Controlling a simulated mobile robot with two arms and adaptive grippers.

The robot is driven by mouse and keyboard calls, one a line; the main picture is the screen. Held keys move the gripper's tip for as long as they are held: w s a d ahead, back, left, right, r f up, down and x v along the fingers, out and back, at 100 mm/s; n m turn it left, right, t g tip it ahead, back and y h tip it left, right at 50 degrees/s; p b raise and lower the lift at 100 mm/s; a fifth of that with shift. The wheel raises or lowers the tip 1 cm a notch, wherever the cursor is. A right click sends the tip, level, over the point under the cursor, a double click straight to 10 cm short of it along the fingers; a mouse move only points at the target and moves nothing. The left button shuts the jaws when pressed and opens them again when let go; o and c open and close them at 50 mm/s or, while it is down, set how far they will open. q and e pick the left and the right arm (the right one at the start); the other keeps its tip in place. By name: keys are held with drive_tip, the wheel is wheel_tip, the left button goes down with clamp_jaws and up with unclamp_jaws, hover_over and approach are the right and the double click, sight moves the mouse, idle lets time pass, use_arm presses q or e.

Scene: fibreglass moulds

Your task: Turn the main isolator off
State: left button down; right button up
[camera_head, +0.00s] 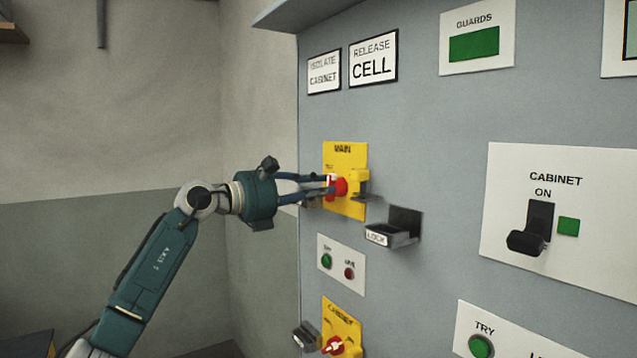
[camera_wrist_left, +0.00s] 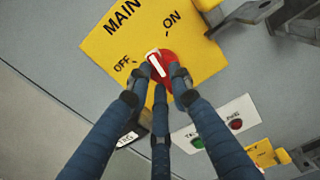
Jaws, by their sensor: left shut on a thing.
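The main isolator is a red rotary knob (camera_head: 341,187) with a white bar, on a yellow plate (camera_head: 345,208) marked MAIN. In the left wrist view the knob (camera_wrist_left: 168,60) shows between OFF on the left and ON at the upper right. The upper end of its white bar (camera_wrist_left: 155,62) points up-left, between the two words. My left gripper (camera_head: 329,187) comes in from the left and is shut on the knob. Its three dark fingers (camera_wrist_left: 158,84) surround the knob and hide part of its edge. My right gripper is in neither view.
A yellow hasp (camera_head: 361,182) projects at the plate's right side. A LOCK holder (camera_head: 392,236) juts out at the lower right. Below are a small lamp panel (camera_head: 341,264) and a second yellow isolator plate (camera_head: 341,328). A black CABINET handle (camera_head: 530,232) is farther right.

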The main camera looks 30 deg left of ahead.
use_arm(q)
drive_tip(key=shift+f+n+p, duration=0.1)
drive_tip(key=shift+n+p, duration=2.6)
drive_tip(key=shift+n, duration=2.8)
drive_tip(key=c, duration=1.5)
unclamp_jaws()
drive_tip(key=shift+f, duration=0.1)
drive_tip(key=shift+c, duration=0.2)
drive_tip(key=v, duration=1.2)
